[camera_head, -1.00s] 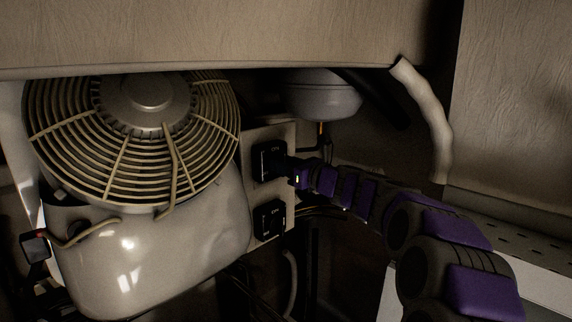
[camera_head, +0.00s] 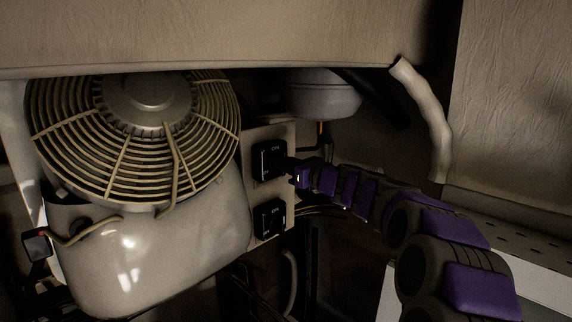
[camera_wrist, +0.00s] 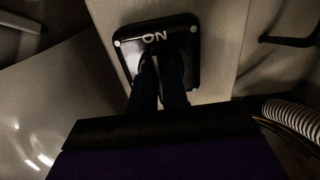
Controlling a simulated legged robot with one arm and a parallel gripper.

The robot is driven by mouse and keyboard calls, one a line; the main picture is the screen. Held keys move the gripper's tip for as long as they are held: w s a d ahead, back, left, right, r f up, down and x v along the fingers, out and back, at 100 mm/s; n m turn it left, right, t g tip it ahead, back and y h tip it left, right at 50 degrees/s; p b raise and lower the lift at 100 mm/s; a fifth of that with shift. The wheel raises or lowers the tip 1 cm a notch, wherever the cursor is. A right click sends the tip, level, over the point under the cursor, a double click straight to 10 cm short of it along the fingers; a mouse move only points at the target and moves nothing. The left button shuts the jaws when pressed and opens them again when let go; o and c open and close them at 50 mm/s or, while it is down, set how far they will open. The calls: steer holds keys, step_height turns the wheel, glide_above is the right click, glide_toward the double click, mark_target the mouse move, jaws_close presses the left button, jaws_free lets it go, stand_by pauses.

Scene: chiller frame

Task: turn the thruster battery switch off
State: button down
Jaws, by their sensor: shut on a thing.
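Two black square switches sit one above the other on a beige panel (camera_head: 257,197) right of the fan. My gripper (camera_head: 287,163) is at the upper switch (camera_head: 268,158), reaching in from the right. In the wrist view the upper switch (camera_wrist: 128,58) shows the word "ON" at its top, and my gripper (camera_wrist: 158,62) has its two dark fingers close together over the middle of its face. The fingers are shut on the switch's knob, which they mostly hide. The lower switch (camera_head: 269,219) is untouched. I cannot read which switch is the thruster battery one.
A large round fan guard (camera_head: 130,135) over a glossy pale housing (camera_head: 150,255) stands to the left. A grey rounded canister (camera_head: 325,97) hangs above my arm. A pale hose (camera_head: 425,115) hangs at the right. A ribbed hose (camera_wrist: 290,118) shows in the wrist view.

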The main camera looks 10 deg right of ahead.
steer(key=shift+r, duration=0.1)
steer(key=n+b, duration=0.4)
steer(key=n, duration=0.2)
steer(key=f+n+b, duration=0.1)
steer(key=n+b, duration=0.3)
steer(key=n, duration=0.2)
steer(key=n+b, duration=0.4)
steer(key=n, duration=0.1)
steer(key=shift+s+a+f+n+b, duration=0.15)
steer(key=shift+a+n+b, duration=0.2)
steer(key=shift+n, duration=0.05)
stand_by(0.5)
steer(key=c, duration=1.1)
jaws_free()
steer(key=shift+c, duration=0.2)
